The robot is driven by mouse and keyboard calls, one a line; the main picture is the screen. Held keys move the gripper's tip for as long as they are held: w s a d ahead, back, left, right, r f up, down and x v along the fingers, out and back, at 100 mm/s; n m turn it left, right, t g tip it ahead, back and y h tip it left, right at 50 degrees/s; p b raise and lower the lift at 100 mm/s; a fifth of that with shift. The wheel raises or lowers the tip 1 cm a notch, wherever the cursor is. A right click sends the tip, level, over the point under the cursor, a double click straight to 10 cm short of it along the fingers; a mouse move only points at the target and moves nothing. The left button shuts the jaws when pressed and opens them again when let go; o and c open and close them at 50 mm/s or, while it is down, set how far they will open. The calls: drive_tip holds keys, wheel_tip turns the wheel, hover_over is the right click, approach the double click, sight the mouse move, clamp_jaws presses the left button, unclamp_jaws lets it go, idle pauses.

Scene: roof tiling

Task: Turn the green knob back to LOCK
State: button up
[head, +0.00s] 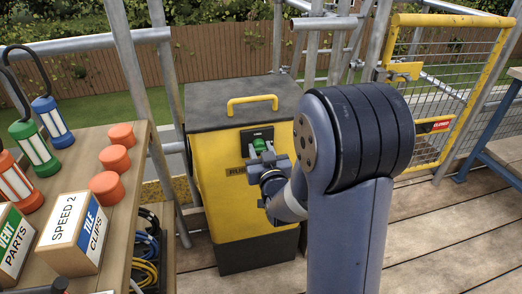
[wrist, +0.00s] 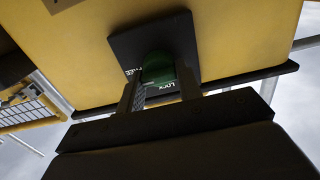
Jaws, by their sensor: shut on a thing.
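The green knob (head: 259,145) sits on a dark plate on the front of a yellow box with a dark lid (head: 240,100). In the head view my gripper (head: 266,158) reaches the box front. The knob's exact pointing direction is hard to tell.
A wooden bench (head: 125,210) at left holds orange caps (head: 107,185), lanterns (head: 38,150) and a tile clips box (head: 73,232). A yellow mesh gate (head: 450,90) with a red sign stands at right. Scaffold poles rise behind the box. The plank floor at right is clear.

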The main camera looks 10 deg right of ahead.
drive_tip(key=shift+c, duration=1)
drive_tip(key=shift+f+b, duration=0.1)
drive_tip(key=shift+b, duration=0.25)
drive_tip(key=shift+a+f+n+b, duration=0.1)
drive_tip(key=shift+n+b, duration=3.3)
drive_tip(key=shift+n, duration=1.1)
drive_tip(key=shift+a+n+b, duration=0.1)
drive_tip(key=shift+n+b, duration=3.3)
drive_tip(key=shift+n, duration=1.1)
